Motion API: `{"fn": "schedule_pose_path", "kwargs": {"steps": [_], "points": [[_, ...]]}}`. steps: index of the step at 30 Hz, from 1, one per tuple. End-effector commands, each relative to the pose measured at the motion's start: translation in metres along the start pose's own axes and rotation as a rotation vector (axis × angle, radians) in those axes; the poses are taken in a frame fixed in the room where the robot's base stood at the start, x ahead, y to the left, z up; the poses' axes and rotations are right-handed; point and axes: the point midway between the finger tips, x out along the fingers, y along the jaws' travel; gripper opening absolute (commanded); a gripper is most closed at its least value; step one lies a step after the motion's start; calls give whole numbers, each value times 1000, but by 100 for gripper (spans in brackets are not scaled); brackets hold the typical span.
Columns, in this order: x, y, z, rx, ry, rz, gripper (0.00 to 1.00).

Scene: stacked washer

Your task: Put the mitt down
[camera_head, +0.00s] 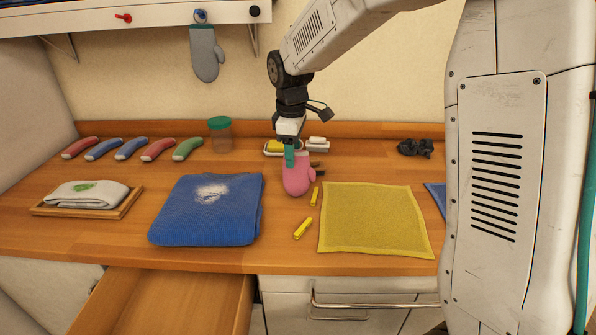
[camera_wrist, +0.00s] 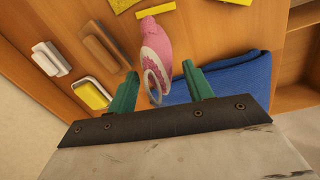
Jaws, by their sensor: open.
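The pink mitt (camera_head: 297,175) is at the middle of the wooden counter, directly below my gripper (camera_head: 291,156). In the wrist view the pink mitt (camera_wrist: 155,42) has its cuff end toward my gripper (camera_wrist: 160,70). The green fingers are apart, one on each side of the cuff, with gaps showing. I cannot tell whether a finger touches it. The mitt seems to rest on the counter, though its underside is hidden. A grey mitt (camera_head: 205,54) hangs from a hook under the shelf.
A blue towel (camera_head: 205,220) lies left and a yellow cloth (camera_head: 375,222) right of the pink mitt. Yellow sticks (camera_head: 303,229) lie between. A green-lidded jar (camera_head: 220,135) is back left. An open drawer (camera_head: 170,303) juts out below.

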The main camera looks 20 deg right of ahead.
Motion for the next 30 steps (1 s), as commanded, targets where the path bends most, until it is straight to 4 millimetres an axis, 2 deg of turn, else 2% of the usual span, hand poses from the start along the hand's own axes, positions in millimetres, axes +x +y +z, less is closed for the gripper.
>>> {"fn": "schedule_pose_path", "kwargs": {"steps": [4,11,12,17,23,30], "points": [[15,0,0,0,0,0,51],[17,0,0,1,1,1,51],[17,0,0,1,1,1,48],[17,0,0,1,1,1,4],[17,0,0,1,1,1,0],[14,0,0,1,1,1,0]]}}
